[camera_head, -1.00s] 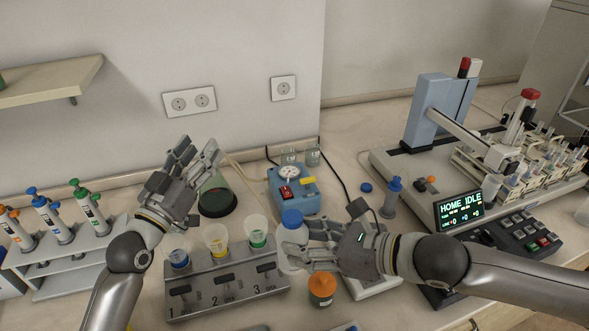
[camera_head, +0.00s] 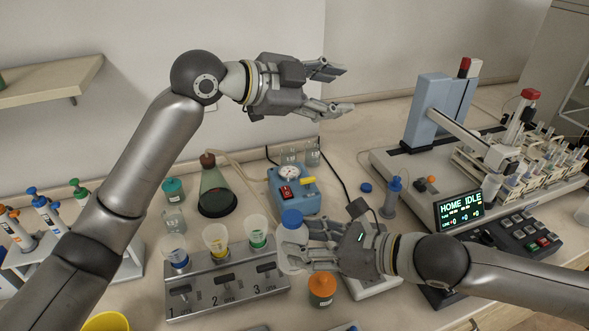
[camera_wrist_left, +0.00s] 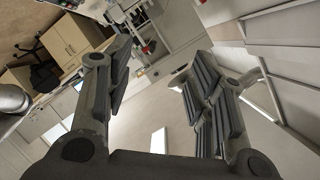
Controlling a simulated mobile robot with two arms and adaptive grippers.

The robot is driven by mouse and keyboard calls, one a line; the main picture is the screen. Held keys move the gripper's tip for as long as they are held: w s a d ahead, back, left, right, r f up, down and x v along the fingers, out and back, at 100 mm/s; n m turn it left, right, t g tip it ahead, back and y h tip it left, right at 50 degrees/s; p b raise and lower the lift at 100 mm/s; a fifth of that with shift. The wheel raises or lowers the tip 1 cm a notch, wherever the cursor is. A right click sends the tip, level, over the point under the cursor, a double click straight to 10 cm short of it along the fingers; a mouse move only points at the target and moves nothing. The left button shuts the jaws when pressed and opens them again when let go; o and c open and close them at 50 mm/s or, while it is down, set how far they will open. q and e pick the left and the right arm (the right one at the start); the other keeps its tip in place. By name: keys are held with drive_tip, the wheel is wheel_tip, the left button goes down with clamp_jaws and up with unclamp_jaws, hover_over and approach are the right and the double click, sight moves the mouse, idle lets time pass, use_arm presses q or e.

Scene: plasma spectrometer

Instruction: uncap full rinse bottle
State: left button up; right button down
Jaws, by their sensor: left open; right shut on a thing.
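The white bottle (camera_head: 287,237) with a blue cap (camera_head: 292,217) stands upright in the head view, just right of the numbered rack. The blue cap sits on top of it. My right gripper (camera_head: 300,247) is shut on the bottle's body from the right, and its fingers hide part of the bottle. My left gripper (camera_head: 345,90) is open and empty, high in front of the wall and above the bottle. In the left wrist view its two fingers (camera_wrist_left: 160,90) are wide apart with nothing between them.
A grey rack (camera_head: 228,290) with several funnels stands left of the bottle. An orange-capped jar (camera_head: 321,290) is close below my right gripper. A blue pump box (camera_head: 293,192) and a dark green flask (camera_head: 216,192) stand behind. A small blue disc (camera_head: 366,187) lies on the bench.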

use_arm(q)
drive_tip(key=s+d+f+m+g+y, duration=0.2)
drive_tip(key=s+d+f+m+g, duration=0.1)
drive_tip(key=s+m, duration=0.15)
drive_tip(key=m+g+y, duration=0.4)
drive_tip(key=m+y, duration=0.6)
drive_tip(key=m, duration=0.5)
hover_over(294, 215)
drive_tip(key=f, duration=0.4)
drive_tip(key=shift+d+f, duration=0.2)
drive_tip(key=shift+f, duration=0.1)
drive_tip(key=shift+a+f+g+y, duration=0.2)
drive_tip(key=shift+g+y, duration=0.1)
drive_tip(key=shift+y, duration=0.1)
wheel_tip(294, 215, down, 8)
drive_tip(key=shift+r, duration=0.2)
